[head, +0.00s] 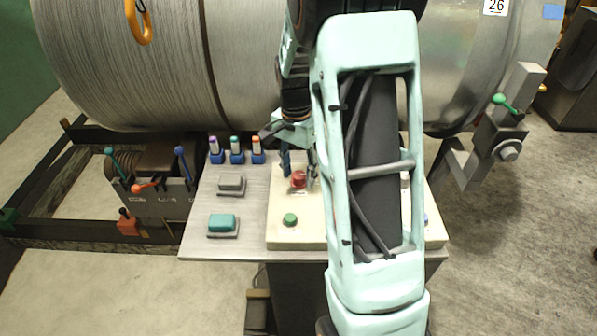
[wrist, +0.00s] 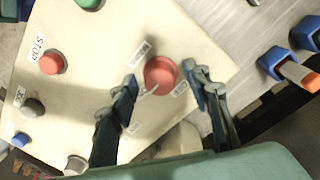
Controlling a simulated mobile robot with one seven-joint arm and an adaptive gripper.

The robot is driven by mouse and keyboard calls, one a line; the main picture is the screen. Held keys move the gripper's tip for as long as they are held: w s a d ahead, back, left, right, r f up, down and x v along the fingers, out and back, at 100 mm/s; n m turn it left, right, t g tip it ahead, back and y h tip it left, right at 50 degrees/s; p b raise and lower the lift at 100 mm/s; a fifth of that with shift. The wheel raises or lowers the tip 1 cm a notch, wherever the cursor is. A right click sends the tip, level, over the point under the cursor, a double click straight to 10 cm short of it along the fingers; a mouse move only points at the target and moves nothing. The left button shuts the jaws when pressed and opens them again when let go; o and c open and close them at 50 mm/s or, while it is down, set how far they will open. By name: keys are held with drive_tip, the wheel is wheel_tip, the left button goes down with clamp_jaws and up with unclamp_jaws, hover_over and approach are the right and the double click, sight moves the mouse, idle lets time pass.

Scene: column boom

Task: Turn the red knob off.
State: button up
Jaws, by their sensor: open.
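The red knob (head: 299,180) stands on the cream control panel (head: 300,232), near its back edge. In the wrist view the red knob (wrist: 160,73) shows from above with small white labels around it, too blurred to read surely. My gripper (wrist: 160,88) is open, with one blue-grey finger on each side of the knob. In the head view my gripper (head: 299,170) is at the knob from above. I cannot tell whether the fingers touch it. My arm hides the right part of the panel in the head view.
A green button (head: 290,220) sits in front of the knob. A red button (wrist: 52,64) labelled STOP and several other buttons share the panel. A teal switch (head: 222,222) and blue-based markers (head: 237,152) are to the left. A large drum (head: 160,65) stands behind.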

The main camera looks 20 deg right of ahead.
drive_tip(key=c, duration=1.2)
drive_tip(key=shift+o, duration=0.2)
drive_tip(key=shift+n, duration=0.3)
drive_tip(key=n, duration=0.4)
drive_tip(key=shift+b, duration=0.3)
drive_tip(key=n, duration=0.9)
drive_tip(key=shift+t, duration=0.3)
drive_tip(key=shift+n, duration=2.1)
